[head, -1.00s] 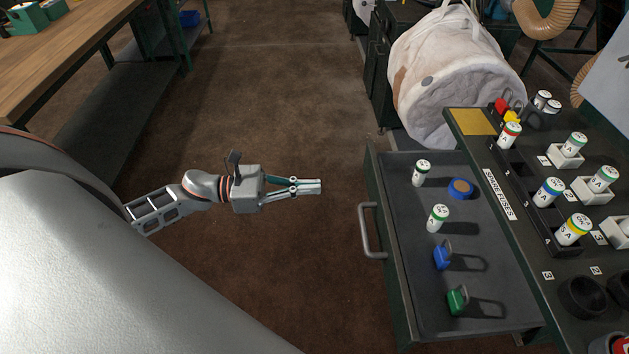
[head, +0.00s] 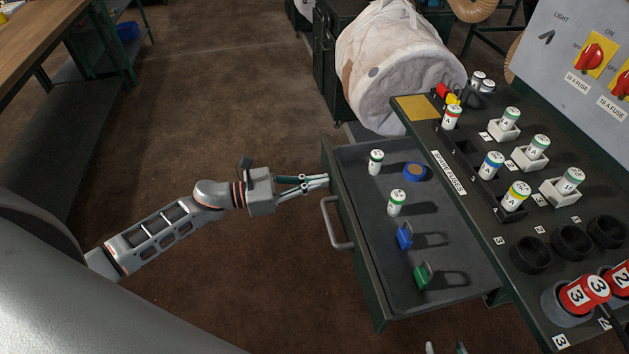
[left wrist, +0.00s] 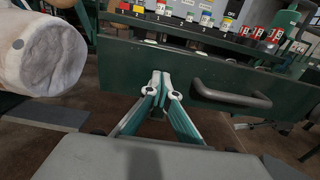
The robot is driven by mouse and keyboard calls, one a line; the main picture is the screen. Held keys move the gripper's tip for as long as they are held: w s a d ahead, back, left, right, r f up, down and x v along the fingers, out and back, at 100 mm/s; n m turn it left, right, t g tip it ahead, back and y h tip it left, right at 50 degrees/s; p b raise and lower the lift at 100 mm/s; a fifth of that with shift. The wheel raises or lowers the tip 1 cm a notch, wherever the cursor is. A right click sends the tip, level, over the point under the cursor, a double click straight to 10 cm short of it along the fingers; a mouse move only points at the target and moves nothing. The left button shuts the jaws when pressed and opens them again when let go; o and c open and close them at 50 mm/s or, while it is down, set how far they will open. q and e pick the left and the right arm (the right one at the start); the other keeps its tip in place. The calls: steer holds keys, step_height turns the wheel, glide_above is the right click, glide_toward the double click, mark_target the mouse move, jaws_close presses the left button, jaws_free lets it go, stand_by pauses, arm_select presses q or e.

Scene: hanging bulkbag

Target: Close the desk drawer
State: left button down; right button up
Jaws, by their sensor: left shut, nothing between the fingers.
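The desk drawer (head: 328,208) is pulled out from the dark desk, with a grey bar handle (head: 333,225) on its front. In the left wrist view the drawer front (left wrist: 120,68) fills the middle, with the handle (left wrist: 225,95) to the right. My left gripper (head: 327,181) is shut and empty, its tips at the drawer front, beyond the handle's far end; I cannot tell if they touch. Its closed fingers also show in the left wrist view (left wrist: 160,78). Two pale tips of my right gripper (head: 445,348) show apart at the bottom edge; the rest is out of frame.
The drawer holds white-green fuses (head: 376,162), a blue roll (head: 415,172), a blue padlock (head: 404,237) and a green padlock (head: 422,276). The desktop (head: 475,215) carries fuses, holders and red plugs. The floor left of the drawer is clear.

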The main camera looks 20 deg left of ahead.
mark_target(406, 171)
steer(key=shift+w, duration=0.1)
arm_select(q)
steer(key=shift+w+d, duration=0.35)
steer(key=shift+d, duration=0.25)
steer(key=b+x, duration=0.4)
steer(key=x, duration=1.6)
steer(key=shift+w+d+f+b, duration=0.1)
steer(key=shift+w+d+b, duration=0.15)
steer(key=shift+b, duration=0.1)
steer(key=shift+w+d, duration=0.3)
steer(key=shift+d, duration=0.05)
arm_select(e)
steer(key=f, duration=0.1)
steer(key=d+f, duration=0.1)
steer(key=f, duration=0.1)
steer(key=shift+f, duration=0.1)
steer(key=shift+f, duration=0.15)
